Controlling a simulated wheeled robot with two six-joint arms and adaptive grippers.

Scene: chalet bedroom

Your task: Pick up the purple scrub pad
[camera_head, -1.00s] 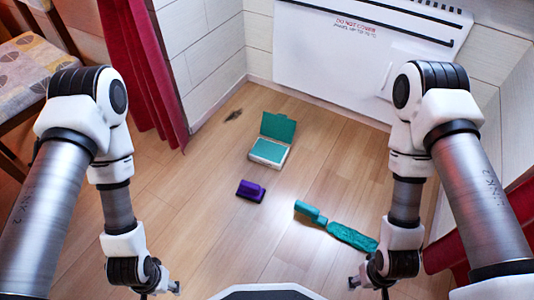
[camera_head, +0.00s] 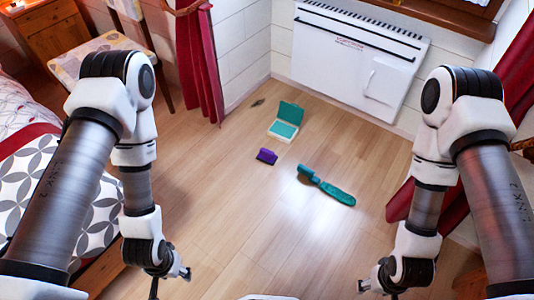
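The purple scrub pad (camera_head: 266,156) lies on the wooden floor near the middle of the head view. It is a small block with a raised part on top. My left gripper (camera_head: 172,284) is at the lower left, well short of the pad and apart from it. My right gripper (camera_head: 376,288) is at the lower right, also far from the pad. Both grippers are seen small and partly cut off at the bottom edge, so their finger opening is unclear. Nothing is visibly held.
An open teal-lidded box (camera_head: 285,124) stands behind the pad. A teal brush-like tool (camera_head: 327,186) lies to its right. A white heater (camera_head: 358,62) is on the back wall, red curtains (camera_head: 198,65) hang at the sides, and a bed (camera_head: 40,170) is at left. Floor in front is clear.

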